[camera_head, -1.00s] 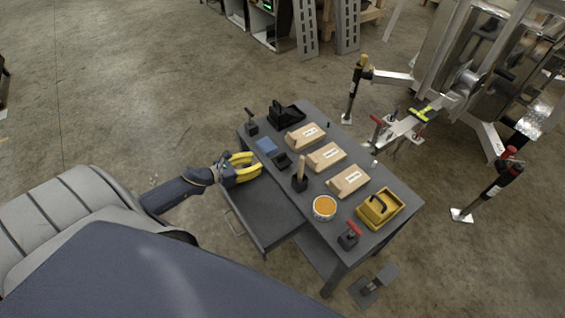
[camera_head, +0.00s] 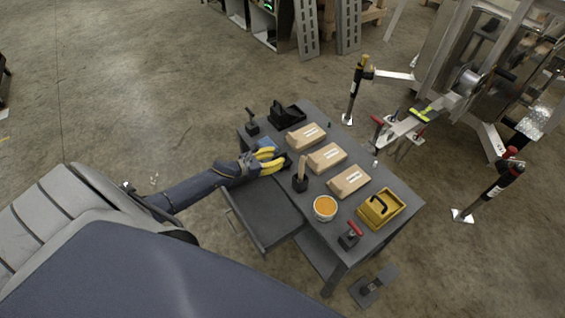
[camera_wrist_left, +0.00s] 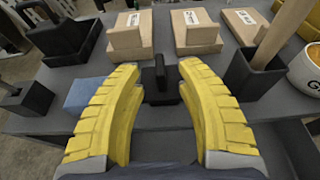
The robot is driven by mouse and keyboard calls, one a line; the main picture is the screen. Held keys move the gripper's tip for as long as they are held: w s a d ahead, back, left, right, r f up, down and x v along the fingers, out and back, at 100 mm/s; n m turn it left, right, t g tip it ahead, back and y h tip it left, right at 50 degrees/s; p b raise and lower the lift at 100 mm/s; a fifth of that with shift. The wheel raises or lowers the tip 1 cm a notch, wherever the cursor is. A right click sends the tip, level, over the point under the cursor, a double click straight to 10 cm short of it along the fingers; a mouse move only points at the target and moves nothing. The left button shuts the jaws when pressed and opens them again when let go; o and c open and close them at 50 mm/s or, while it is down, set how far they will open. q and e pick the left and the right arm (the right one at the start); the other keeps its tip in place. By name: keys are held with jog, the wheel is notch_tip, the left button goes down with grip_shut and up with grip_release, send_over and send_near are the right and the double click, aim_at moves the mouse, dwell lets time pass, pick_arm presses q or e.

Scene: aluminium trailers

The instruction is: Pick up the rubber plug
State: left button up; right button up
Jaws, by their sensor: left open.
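A small black block with an upright tab (camera_wrist_left: 159,76), which looks like the rubber plug, stands on the grey table near its drawer side. In the left wrist view it is between and just beyond the yellow fingertips of my left gripper (camera_wrist_left: 158,95), with a gap on both sides. My left gripper (camera_head: 276,159) is open and empty, low over the table edge in the head view, where its fingers mostly hide the block. My right gripper is not in view.
A blue block (camera_wrist_left: 82,96) lies left of the fingers. A black holder with a wooden handle (camera_head: 300,184) stands to the right. Cardboard boxes (camera_head: 327,157) line the table behind. An orange-topped tub (camera_head: 325,207) and yellow case (camera_head: 381,207) stand farther right. The drawer (camera_head: 262,215) is open.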

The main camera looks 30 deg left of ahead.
aim_at(283, 154)
pick_arm(q)
jog(key=shift+x, duration=1.9)
grip_shut()
